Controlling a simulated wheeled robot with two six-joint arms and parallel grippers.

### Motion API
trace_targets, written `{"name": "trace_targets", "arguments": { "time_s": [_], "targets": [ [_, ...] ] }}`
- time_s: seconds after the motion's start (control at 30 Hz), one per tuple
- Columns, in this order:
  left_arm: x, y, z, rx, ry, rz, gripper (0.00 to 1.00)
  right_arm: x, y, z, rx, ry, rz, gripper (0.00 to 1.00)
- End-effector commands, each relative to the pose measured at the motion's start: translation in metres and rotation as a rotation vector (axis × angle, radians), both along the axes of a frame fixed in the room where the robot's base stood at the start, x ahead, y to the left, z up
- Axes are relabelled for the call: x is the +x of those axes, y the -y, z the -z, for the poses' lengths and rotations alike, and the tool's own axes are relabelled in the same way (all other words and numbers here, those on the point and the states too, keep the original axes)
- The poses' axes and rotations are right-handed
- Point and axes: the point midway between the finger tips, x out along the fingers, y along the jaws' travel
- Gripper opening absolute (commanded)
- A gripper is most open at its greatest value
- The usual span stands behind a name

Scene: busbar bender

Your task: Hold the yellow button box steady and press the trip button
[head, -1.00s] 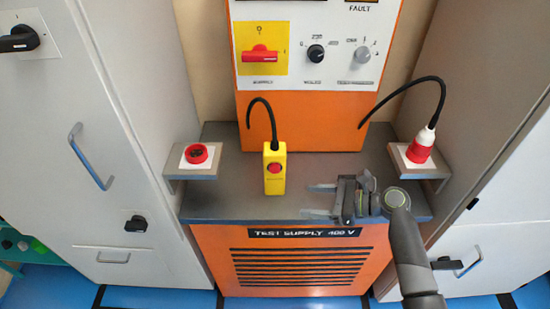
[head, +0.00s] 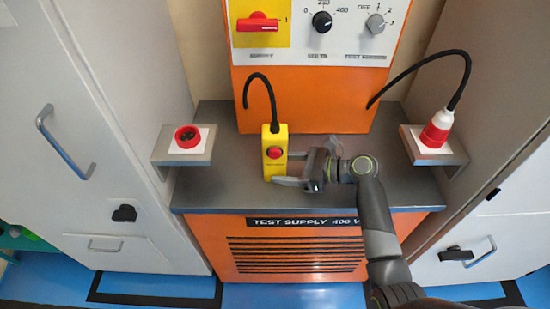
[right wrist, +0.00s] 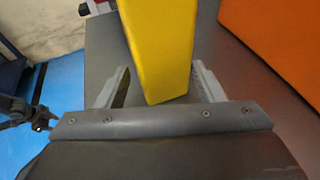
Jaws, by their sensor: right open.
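The yellow button box (head: 275,163) stands upright on the grey top of the orange test supply, with a black cable rising from its top. Its red trip button (head: 274,153) faces me. My right gripper (head: 284,168) is open and reaches in from the right, its fingertips at the box's right side.
The grey top (head: 225,185) is clear left of the box. A red socket (head: 187,137) sits on a left shelf, and a red-and-white plug (head: 437,129) with a black cable stands on a right shelf. The orange panel (head: 310,95) with knobs rises behind.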

Motion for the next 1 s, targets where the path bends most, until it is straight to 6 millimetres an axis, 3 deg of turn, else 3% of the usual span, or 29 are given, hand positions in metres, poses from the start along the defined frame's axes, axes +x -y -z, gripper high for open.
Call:
{"name": "trace_targets", "arguments": {
  "time_s": [0.23, 0.57, 0.8, 0.87, 1.0],
  "targets": [
    [0.009, 0.0, -0.005, 0.001, 0.015, 0.002, 0.52, 0.005, -0.018, 0.005, 0.0, -0.001, -0.001, 0.62],
    [0.005, 0.0, -0.004, 0.0, 0.009, 0.001, 0.52, 0.006, -0.02, 0.006, 0.0, 0.0, 0.0, 0.62],
    [0.002, 0.0, -0.004, 0.0, 0.005, 0.0, 0.52, 0.006, -0.02, 0.006, 0.0, 0.0, 0.0, 0.34],
    [0.002, 0.0, -0.004, 0.0, 0.005, 0.0, 0.52, 0.006, -0.02, 0.006, 0.0, 0.0, 0.0, 0.34],
    [0.002, 0.0, -0.004, 0.0, 0.004, 0.0, 0.36, 0.006, -0.02, 0.006, 0.0, 0.0, 0.0, 0.34]
  ]
}}
